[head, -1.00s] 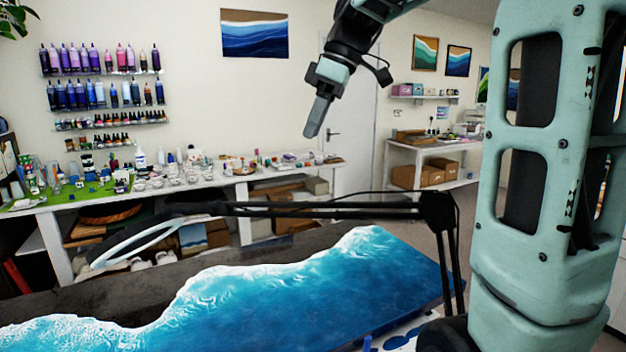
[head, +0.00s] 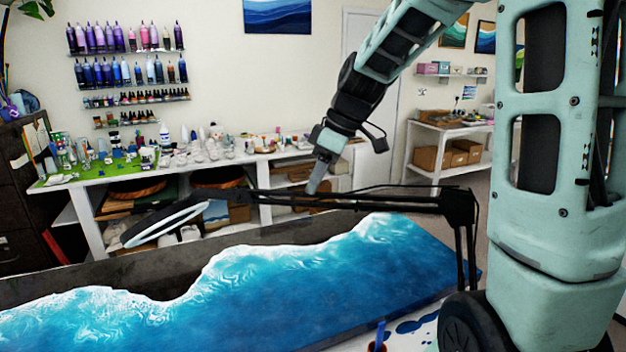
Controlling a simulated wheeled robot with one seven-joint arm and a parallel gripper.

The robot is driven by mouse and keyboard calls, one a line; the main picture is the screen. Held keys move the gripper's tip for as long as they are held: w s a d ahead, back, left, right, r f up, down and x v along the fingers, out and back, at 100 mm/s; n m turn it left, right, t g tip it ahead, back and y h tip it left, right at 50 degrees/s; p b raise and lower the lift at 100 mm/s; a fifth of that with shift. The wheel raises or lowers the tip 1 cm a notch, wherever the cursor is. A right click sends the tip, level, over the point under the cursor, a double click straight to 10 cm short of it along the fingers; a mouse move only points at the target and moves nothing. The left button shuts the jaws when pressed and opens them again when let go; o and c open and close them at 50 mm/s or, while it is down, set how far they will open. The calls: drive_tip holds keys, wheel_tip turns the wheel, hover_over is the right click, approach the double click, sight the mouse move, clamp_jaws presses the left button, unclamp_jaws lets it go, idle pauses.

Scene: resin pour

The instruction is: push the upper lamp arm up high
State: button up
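The black desk lamp has an upper lamp arm (head: 345,197) that runs almost level above the blue resin piece. Its elbow joint (head: 458,205) is at the right, on top of an upright lower arm (head: 466,258). The oval lamp head (head: 165,222) hangs at the left end, tilted. My gripper (head: 316,187) points down at the middle of the upper lamp arm. Its fingertips overlap the arm's top edge in the picture; I cannot tell whether they touch it. The fingers look like one grey block, so their opening does not show.
The wave-patterned resin slab (head: 270,275) lies below the lamp across the foreground. A white bench (head: 100,178) with many bottles and cups runs along the back wall. A shelf table with boxes (head: 445,150) stands at the right.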

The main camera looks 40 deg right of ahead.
drive_tip(key=shift+x, duration=1.15)
clamp_jaws()
drive_tip(key=shift+r, duration=0.15)
